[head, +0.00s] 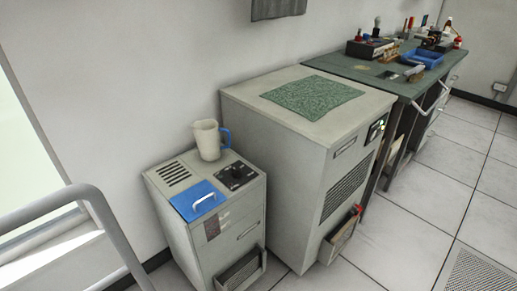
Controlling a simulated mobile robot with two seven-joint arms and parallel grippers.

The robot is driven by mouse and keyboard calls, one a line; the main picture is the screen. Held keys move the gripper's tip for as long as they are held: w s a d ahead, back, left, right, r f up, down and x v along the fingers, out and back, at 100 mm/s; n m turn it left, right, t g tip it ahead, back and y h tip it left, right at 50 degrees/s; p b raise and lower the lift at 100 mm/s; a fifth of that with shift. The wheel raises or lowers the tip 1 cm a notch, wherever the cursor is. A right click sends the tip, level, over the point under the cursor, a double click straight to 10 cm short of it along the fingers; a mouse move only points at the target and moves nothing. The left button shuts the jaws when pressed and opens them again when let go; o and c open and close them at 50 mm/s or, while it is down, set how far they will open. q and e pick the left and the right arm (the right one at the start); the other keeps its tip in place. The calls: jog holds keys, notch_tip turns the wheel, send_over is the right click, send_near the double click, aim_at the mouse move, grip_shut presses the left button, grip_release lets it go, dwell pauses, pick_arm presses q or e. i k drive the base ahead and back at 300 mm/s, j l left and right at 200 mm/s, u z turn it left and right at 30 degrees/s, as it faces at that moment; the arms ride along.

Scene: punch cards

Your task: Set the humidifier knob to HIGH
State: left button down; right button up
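A small grey cabinet unit, which looks like the humidifier (183,237), stands against the wall at the lower middle of the head view. On its top is a black control panel (240,183) with a dark round knob (237,173). The markings are too small to read, so I cannot tell the knob's setting. A blue lid (192,205) with a white handle lies on the front left of the top, beside a slotted vent (173,174). Neither of my grippers is in view.
A white pitcher (206,140) with a blue handle stands behind the panel. A larger grey cabinet (290,135) with a green mat is to the right. Beyond it is a cluttered workbench (350,70). A metal rail (100,205) is at left. Tiled floor (420,210) is clear at right.

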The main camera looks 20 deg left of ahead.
aim_at(236, 172)
jog(key=i+j, duration=0.1)
jog(key=i, duration=0.2)
jog(key=i+u, duration=0.5)
jog(key=i, duration=0.2)
